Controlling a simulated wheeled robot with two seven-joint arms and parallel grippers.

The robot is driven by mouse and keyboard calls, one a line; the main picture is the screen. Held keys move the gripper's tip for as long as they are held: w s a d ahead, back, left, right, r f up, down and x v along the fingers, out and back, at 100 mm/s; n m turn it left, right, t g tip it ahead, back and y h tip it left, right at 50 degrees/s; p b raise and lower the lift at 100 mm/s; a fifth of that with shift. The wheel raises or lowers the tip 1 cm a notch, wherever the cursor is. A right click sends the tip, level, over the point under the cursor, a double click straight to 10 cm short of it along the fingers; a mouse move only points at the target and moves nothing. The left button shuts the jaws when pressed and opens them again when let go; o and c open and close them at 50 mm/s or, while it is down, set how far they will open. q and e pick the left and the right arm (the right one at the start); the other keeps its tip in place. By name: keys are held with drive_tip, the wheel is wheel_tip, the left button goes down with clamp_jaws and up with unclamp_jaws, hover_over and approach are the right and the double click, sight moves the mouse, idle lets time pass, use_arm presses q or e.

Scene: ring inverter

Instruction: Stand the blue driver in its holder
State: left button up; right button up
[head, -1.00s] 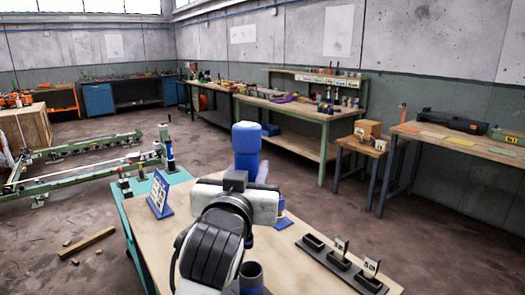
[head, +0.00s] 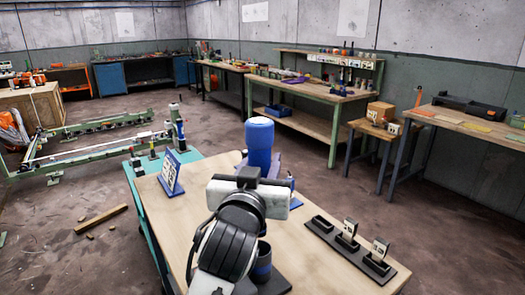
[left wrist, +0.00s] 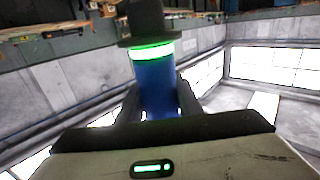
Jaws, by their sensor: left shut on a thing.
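The blue driver (head: 259,140) stands about upright beyond the wrist of my left gripper (head: 257,178) in the head view. In the left wrist view the driver (left wrist: 155,82) is a blue cylinder with a pale glowing green-edged band and a dark wide end, between the dark fingers of my left gripper (left wrist: 158,100). The left gripper is shut on it. A dark round cup, likely the holder (head: 263,262), stands on a black base on the near bench, closer to me than the driver and partly hidden by my arm. My right gripper is not in view.
A blue-framed card stand (head: 171,174) is at the bench's left. A black tray with small labelled blocks (head: 348,246) lies along the right. A blue item (head: 292,200) is partly hidden behind the gripper. The wooden bench top (head: 322,275) is clear between holder and tray.

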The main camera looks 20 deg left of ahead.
use_arm(q)
wheel_tip(320, 180, down, 12)
drive_tip(key=b, duration=0.7)
drive_tip(key=shift+f, duration=0.2)
idle(0.3)
drive_tip(key=shift+f, duration=0.15)
